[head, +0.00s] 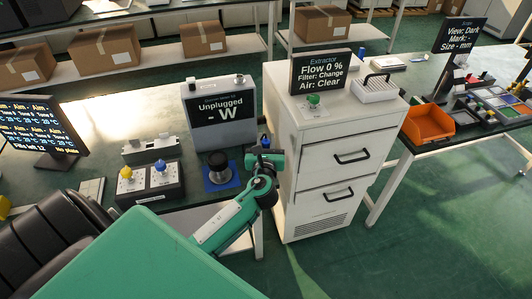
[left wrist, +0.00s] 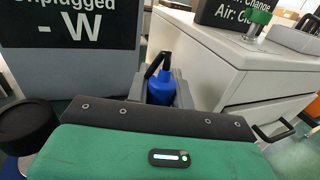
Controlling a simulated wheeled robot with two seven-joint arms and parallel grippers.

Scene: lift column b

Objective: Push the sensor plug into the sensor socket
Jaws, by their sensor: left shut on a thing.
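My left gripper (head: 266,157) is beside the right end of the grey meter (head: 222,136), whose screen reads "Unplugged - W". In the left wrist view its two grey fingers (left wrist: 160,82) are shut on a blue plug (left wrist: 160,92) with a black curved piece rising from its top. The plug is held between the meter and the white drawer cabinet. I cannot make out the sensor socket in either view. My right gripper is in neither view.
A black cylinder (head: 217,161) stands on a blue pad left of my gripper. A box with yellow and blue knobs (head: 150,184) is further left. The white drawer cabinet (head: 318,165) stands close on the right.

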